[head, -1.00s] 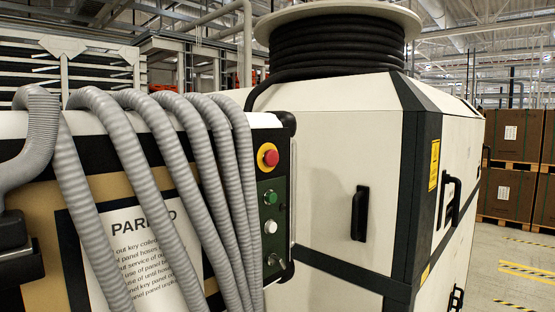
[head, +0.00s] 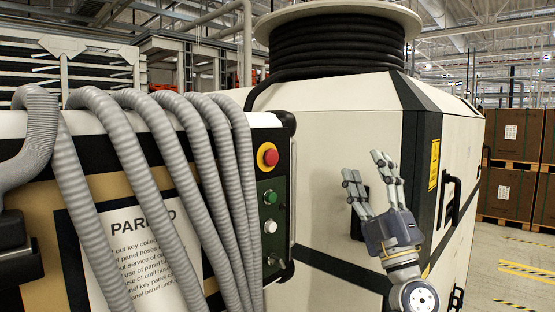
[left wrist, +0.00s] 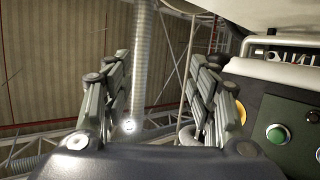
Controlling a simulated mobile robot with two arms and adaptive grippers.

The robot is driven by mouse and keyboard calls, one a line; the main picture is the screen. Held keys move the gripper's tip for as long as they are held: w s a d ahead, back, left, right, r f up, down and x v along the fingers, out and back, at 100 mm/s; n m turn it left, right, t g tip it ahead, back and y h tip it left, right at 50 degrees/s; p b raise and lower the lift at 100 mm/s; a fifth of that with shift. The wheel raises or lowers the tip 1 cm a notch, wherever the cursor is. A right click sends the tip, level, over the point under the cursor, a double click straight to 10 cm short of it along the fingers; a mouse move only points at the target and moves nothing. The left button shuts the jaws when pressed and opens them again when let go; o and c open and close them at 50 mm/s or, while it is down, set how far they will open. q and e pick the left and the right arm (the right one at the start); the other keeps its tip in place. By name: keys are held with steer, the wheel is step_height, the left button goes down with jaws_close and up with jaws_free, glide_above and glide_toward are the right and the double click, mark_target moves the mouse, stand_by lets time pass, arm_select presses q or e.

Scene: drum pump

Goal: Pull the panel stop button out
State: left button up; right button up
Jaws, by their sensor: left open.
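The red stop button (head: 268,157) sits in a yellow collar at the top of the black control panel (head: 272,240), on the edge of the hose-draped cabinet. My left gripper (head: 363,168) is open and empty, fingers pointing up, to the right of the panel and apart from the button. In the left wrist view, its spread fingers (left wrist: 160,62) have nothing between them. A yellow edge (left wrist: 241,112), probably the collar, shows beside the right finger there; the red button is hidden. My right gripper is not in view.
Below the stop button are a green button (head: 269,196), also in the left wrist view (left wrist: 278,133), a white button (head: 270,226) and another control (head: 272,260). Grey hoses (head: 190,170) hang left of the panel. A large white machine (head: 335,130) stands behind my gripper.

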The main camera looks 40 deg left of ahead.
arm_select(q)
steer(key=s+a+r+n+g, duration=0.2)
steer(key=a+r+n+g, duration=0.15)
steer(key=n+g, duration=0.45)
steer(key=n+g+h, duration=0.3)
steer(key=g+h, duration=0.4)
glide_toward(274, 158)
steer(key=a+p, duration=0.1)
steer(key=a, duration=0.1)
steer(key=a+p, duration=0.2)
steer(key=a, duration=0.1)
steer(key=a+p, duration=0.1)
steer(key=a, duration=0.2)
steer(key=shift+s+a+r+p, duration=0.15)
steer(key=shift+s+a+p, duration=0.05)
steer(key=shift+s+p, duration=0.2)
steer(key=shift+a, duration=0.4)
